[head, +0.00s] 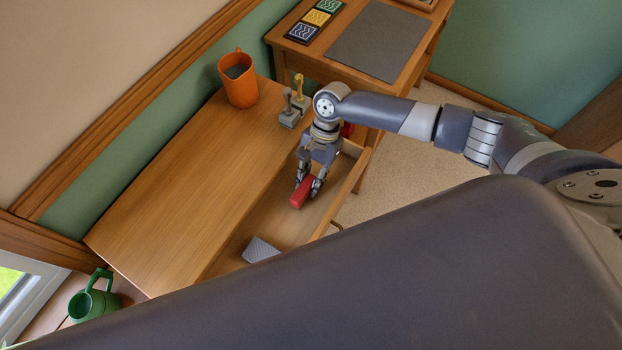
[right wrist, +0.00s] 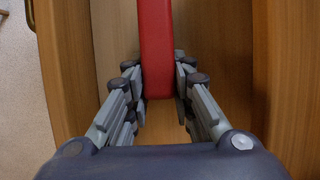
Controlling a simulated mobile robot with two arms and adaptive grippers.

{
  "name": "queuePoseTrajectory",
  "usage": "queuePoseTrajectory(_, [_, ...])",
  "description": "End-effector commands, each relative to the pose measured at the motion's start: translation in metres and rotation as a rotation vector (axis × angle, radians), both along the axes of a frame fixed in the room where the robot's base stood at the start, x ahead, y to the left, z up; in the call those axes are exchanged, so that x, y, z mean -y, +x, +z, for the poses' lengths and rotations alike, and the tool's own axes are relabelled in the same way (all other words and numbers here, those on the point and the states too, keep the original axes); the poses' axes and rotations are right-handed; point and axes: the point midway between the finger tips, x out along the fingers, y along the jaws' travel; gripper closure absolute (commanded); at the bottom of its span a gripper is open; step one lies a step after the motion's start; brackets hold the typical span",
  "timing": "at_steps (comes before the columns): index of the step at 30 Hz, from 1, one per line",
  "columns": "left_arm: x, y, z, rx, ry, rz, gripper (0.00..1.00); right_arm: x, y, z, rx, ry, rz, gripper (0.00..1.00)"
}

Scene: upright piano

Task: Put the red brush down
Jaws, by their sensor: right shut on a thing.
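The red brush (head: 302,192) is a small red block-like bar between the fingers of my right gripper (head: 308,184). In the right wrist view the red brush (right wrist: 156,45) runs up out of the top edge, with the fingertips of my right gripper (right wrist: 160,80) shut on its near end. The brush is over the open drawer (head: 289,222) of the wooden desk. I cannot tell whether it touches the drawer floor. Its far end is cut off in the wrist view. My left gripper is not in view.
A grey patterned item (head: 260,249) lies in the drawer's near part. On the desk top (head: 190,180) stand an orange mug (head: 238,80) and small grey stands (head: 291,112). A side table with a grey mat (head: 380,40) is behind. A green watering can (head: 95,298) is at lower left.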

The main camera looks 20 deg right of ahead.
Motion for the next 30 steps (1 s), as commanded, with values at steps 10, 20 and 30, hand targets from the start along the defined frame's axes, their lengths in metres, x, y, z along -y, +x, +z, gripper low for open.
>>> queuePoseTrajectory(10, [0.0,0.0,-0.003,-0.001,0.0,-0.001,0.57,0.002,-0.007,-0.016,-0.012,-0.009,0.002,1.0])
queuePoseTrajectory(20, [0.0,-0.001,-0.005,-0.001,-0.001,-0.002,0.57,0.003,-0.006,-0.022,-0.011,-0.013,0.001,0.55])
queuePoseTrajectory(30, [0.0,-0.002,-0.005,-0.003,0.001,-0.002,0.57,0.005,-0.006,-0.021,-0.011,-0.016,0.0,0.54])
